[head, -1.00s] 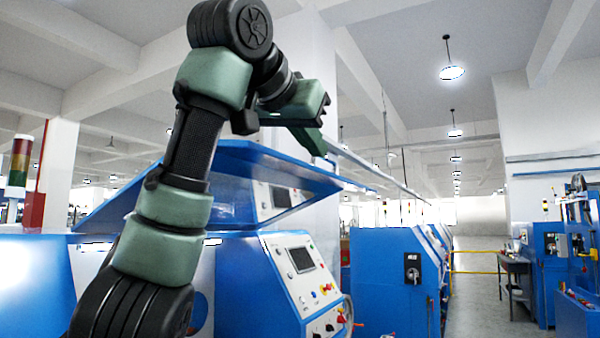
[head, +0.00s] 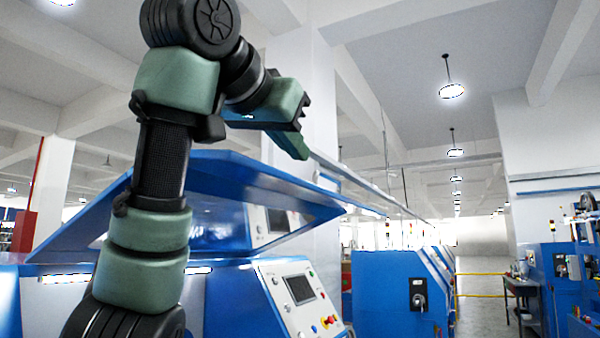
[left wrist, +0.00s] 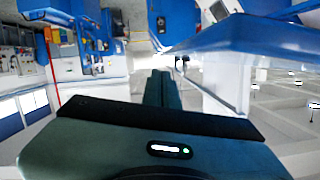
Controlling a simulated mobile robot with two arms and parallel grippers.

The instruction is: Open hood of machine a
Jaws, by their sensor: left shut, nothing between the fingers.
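The blue hood (head: 262,180) of the machine is raised and tilted, seen from its underside and edge in the head view. Below it are the blue machine body (head: 235,300) and its white control panel (head: 300,290). My left gripper (head: 294,146) is shut and empty, its dark green fingers pointing down to the right, just above the hood's upper edge. I cannot tell whether they touch it. In the left wrist view, the shut fingers (left wrist: 163,88) point away and a blue panel (left wrist: 245,35), likely the hood, lies beyond them to the right. My right gripper is not in view.
More blue machines (head: 395,285) stand in a row to the right of this one. A grey aisle (head: 483,300) runs back beside them. A white pillar (head: 305,95) rises behind the hood.

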